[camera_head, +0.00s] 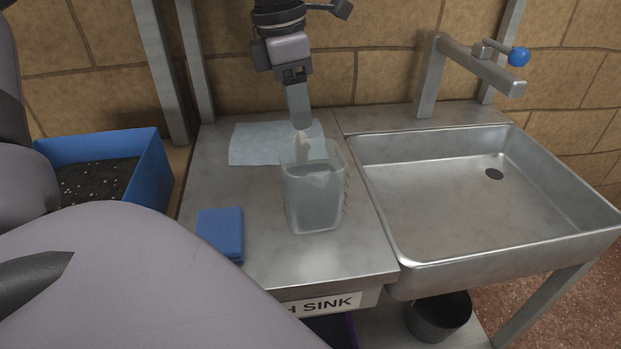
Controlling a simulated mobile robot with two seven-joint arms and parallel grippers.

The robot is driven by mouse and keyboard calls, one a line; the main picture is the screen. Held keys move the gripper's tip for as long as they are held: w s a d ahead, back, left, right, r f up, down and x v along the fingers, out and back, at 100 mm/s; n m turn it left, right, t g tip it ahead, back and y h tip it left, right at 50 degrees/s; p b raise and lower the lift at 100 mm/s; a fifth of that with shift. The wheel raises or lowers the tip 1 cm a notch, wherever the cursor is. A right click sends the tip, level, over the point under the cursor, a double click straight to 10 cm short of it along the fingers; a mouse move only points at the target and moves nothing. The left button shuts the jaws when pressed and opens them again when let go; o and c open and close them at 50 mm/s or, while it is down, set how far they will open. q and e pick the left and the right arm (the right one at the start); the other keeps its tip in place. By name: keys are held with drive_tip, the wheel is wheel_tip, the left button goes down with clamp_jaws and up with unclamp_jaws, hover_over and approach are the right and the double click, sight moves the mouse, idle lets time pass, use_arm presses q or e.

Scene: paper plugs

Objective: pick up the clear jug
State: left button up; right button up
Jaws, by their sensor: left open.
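The clear jug (315,203) stands upright on the metal counter left of the sink. It has marks on its right side and looks partly filled with clear liquid. My left gripper (302,147) points down at the jug's back rim, its fingers open. One finger shows through the clear wall or over the mouth; whether it is inside or behind the jug, and whether it touches, I cannot tell. My right gripper is out of view.
The steel sink (450,190) with a tap (480,62) is at the right. A blue sponge-like block (220,232) lies left of the jug, and a pale blue cloth (258,143) behind it. A blue bin of dark soil (151,176) is at the left. A dark bucket (440,318) stands below.

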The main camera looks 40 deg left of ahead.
sight(300, 135)
use_arm(q)
drive_tip(key=f, duration=0.7)
drive_tip(key=shift+w+d+f, duration=0.1)
drive_tip(key=shift+w, duration=0.2)
clamp_jaws()
